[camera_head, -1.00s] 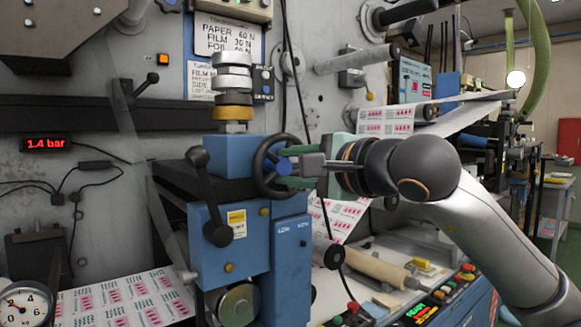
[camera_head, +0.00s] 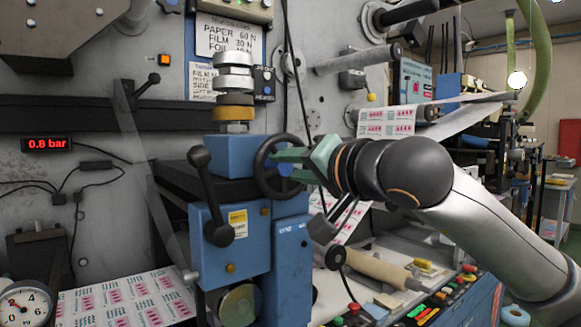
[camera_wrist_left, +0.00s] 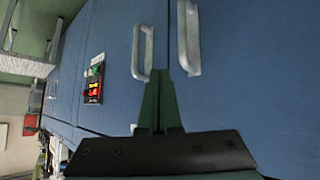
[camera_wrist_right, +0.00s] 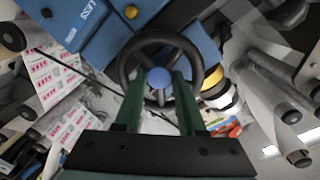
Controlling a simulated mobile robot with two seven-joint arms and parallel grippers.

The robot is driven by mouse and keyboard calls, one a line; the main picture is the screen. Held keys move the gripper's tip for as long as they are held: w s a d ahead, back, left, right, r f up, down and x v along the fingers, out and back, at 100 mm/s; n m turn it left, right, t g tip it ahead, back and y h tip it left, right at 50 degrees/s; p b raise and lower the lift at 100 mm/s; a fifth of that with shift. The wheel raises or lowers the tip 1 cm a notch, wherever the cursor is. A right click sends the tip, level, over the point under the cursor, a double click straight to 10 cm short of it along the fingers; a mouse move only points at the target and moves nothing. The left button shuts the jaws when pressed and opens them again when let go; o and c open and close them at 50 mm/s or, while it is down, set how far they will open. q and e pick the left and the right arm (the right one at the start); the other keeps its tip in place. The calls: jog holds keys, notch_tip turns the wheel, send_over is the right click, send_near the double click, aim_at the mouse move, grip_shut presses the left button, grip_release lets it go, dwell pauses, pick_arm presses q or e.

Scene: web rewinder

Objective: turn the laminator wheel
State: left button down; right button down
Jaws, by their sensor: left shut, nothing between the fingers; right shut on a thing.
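The laminator wheel is a black handwheel (camera_head: 259,168) with a blue hub, on the side of a blue machine block. In the right wrist view the wheel (camera_wrist_right: 160,37) faces the camera with its blue hub (camera_wrist_right: 160,78) at the centre. My right gripper (camera_head: 289,160) reaches it from the right. In the right wrist view its green fingers (camera_wrist_right: 158,84) stand on either side of the hub, shut on the wheel; the exact contact is partly hidden. My left gripper (camera_wrist_left: 161,78) is shut and empty before blue cabinet doors, and is out of the head view.
A black lever (camera_head: 208,195) stands just left of the wheel. A red display (camera_head: 46,144) reads 0.8 bar. Printed web (camera_head: 125,305) runs at lower left and behind my right arm. A panel of coloured buttons (camera_head: 436,305) lies below that arm.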

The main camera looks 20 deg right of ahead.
jog(key=n, duration=0.4)
jog(key=shift+f, duration=0.25)
jog(key=shift+a+n+t, duration=0.1)
jog(key=shift+n+t, duration=0.2)
jog(key=shift+n, duration=0.6)
jog(key=c, duration=0.8)
grip_release()
jog(key=shift+r, duration=0.15)
jog(key=shift+s, duration=0.1)
